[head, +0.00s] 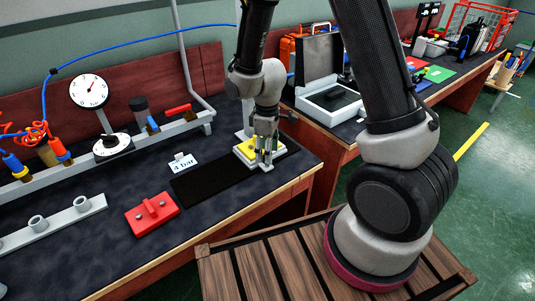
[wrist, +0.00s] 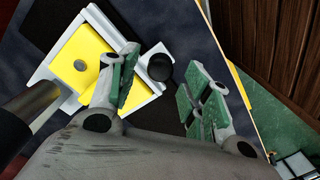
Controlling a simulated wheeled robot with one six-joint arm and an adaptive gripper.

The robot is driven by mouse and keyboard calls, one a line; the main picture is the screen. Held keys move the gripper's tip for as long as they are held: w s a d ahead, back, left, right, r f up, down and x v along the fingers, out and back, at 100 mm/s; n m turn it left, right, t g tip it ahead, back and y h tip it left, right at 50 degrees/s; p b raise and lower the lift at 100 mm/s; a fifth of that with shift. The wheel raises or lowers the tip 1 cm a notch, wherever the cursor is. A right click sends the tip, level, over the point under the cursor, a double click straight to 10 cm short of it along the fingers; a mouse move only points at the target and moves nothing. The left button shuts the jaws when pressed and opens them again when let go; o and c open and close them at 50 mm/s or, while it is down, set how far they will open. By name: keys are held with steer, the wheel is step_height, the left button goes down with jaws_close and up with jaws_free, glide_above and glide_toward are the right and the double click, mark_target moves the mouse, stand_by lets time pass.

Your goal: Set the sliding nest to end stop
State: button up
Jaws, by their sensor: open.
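The sliding nest is a white block with a yellow top (head: 243,152), at the far right end of a black strip (head: 205,186) on the bench. My gripper (head: 266,154) is low over the nest's right side. Its fingers (wrist: 161,86) are apart, with the knob in the gap between them; I cannot tell contact. I cannot make out the end stop.
A red block with a handle (head: 152,213) and a white label card (head: 182,163) are beside the strip. A rail with a gauge (head: 90,91), valves and blue hose runs along the back. The strip's left part is clear.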

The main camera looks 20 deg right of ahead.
steer(key=shift+f, duration=0.9)
jaws_close()
steer(key=d, duration=0.2)
steer(key=w+d, duration=0.1)
steer(key=d, duration=0.1)
steer(key=w+d, duration=0.1)
steer(key=d, duration=0.2)
steer(key=shift+w, duration=0.15)
jaws_free()
steer(key=shift+d, duration=0.1)
steer(key=shift+r, duration=0.1)
